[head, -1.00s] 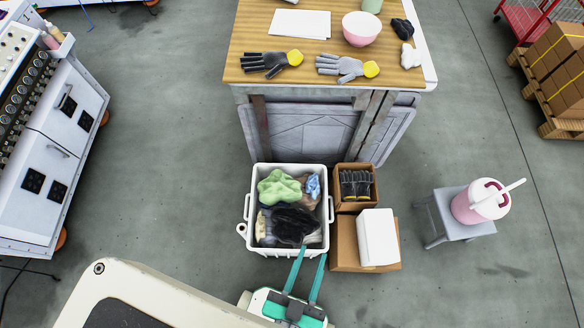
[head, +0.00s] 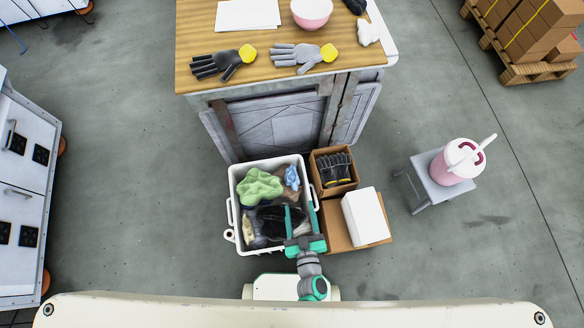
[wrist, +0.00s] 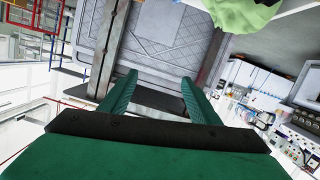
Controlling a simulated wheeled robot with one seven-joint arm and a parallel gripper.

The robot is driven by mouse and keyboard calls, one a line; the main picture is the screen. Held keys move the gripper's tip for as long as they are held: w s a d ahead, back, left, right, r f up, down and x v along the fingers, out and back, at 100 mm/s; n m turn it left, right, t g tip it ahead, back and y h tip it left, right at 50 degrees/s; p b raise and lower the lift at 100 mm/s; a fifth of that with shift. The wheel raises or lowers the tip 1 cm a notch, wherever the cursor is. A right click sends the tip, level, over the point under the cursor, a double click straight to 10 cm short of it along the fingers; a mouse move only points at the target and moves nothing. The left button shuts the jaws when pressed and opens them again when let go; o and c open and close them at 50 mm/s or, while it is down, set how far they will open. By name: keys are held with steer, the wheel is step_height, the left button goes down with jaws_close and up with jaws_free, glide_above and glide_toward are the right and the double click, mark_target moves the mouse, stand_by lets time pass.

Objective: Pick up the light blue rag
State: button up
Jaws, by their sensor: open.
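The light blue rag (head: 292,177) lies crumpled in the far right corner of a white bin (head: 236,205), on top of other cloths. A larger green rag (head: 259,187) lies to its left. My gripper (head: 301,212) is over the near right part of the bin, on the near side of the light blue rag and apart from it in the head view. In the wrist view its two teal fingers (wrist: 158,85) are spread with nothing between them. The light blue rag is not visible there; a green cloth (wrist: 240,12) shows at the top edge.
Black, brown and pale cloths share the bin. Right of it stand a cardboard box with dark gloves (head: 335,170) and a box with a white block (head: 366,217) on it. A workbench (head: 265,120) rises behind.

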mark_target(293, 180)
steer(key=w+f+g, duration=0.1)
steer(key=w+f, duration=0.2)
steer(key=f, duration=0.3)
steer(key=w+d+f+g+y, duration=0.1)
steer(key=w+f, duration=0.3)
steer(key=f, duration=0.2)
steer(key=w+f+g+y, duration=0.1)
steer(key=w+f, duration=0.3)
steer(key=f, duration=0.2)
steer(key=shift+w+d+f+n+g, duration=0.1)
steer(key=shift+d+f+n+g, duration=0.15)
steer(key=shift+n+g, duration=0.15)
steer(key=x, duration=0.5)
steer(key=shift+f, duration=0.1)
steer(key=shift+a+x, duration=0.15)
steer(key=shift+x, duration=1.1)
steer(key=shift+a+x, duration=0.1)
steer(key=shift+x, duration=1.15)
steer(key=shift+w+a+f, duration=0.1)
steer(key=shift+a+f, duration=0.1)
steer(key=c, duration=0.9)
